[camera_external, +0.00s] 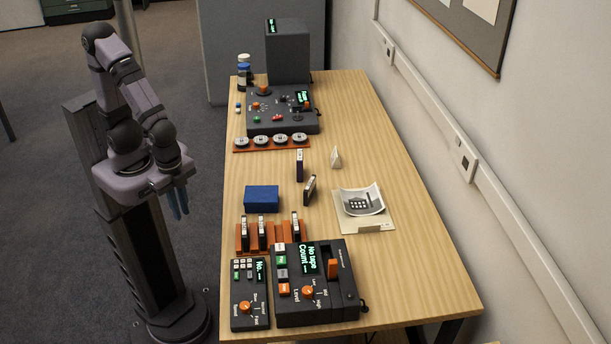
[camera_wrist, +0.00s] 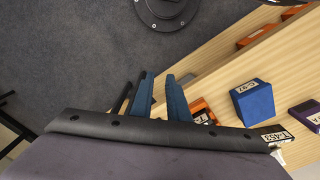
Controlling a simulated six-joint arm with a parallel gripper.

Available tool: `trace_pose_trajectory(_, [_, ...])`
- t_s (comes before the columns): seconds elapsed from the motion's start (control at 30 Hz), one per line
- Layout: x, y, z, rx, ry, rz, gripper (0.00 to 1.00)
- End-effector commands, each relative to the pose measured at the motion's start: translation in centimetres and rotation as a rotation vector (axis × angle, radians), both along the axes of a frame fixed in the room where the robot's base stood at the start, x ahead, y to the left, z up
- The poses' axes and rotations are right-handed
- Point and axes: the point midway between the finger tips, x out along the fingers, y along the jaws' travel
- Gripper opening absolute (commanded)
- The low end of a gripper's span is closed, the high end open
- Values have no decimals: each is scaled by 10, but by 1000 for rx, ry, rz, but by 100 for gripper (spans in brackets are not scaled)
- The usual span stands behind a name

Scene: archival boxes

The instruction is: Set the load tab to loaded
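The tape deck (camera_external: 290,310) stands at the near end of the table, its green display reading "No tape" and "Count". An orange tab (camera_external: 333,267) stands up on its right part; I cannot read a load mark on it. Another device (camera_external: 262,125) at the far end also has a small orange tab (camera_external: 307,105). My gripper (camera_external: 179,203) hangs off the table's left side, well apart from both devices, blue fingers pointing down. In the wrist view my gripper (camera_wrist: 161,95) shows a gap between its fingers with nothing in it. The tape deck is not clear in the wrist view.
A blue box (camera_external: 261,198) lies mid-table; it also shows in the wrist view (camera_wrist: 255,103). Dark cassettes stand in orange racks (camera_external: 287,232), with others loose (camera_external: 309,189). A keypad unit (camera_external: 249,306) adjoins the deck.

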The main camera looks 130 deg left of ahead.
Motion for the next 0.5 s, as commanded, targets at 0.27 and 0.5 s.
trace_pose_trajectory(0.27, [56, -23, 0, -64, -146, 1, 0])
trace_pose_trajectory(0.5, [174, -58, 16, -145, -469, 43, 0])
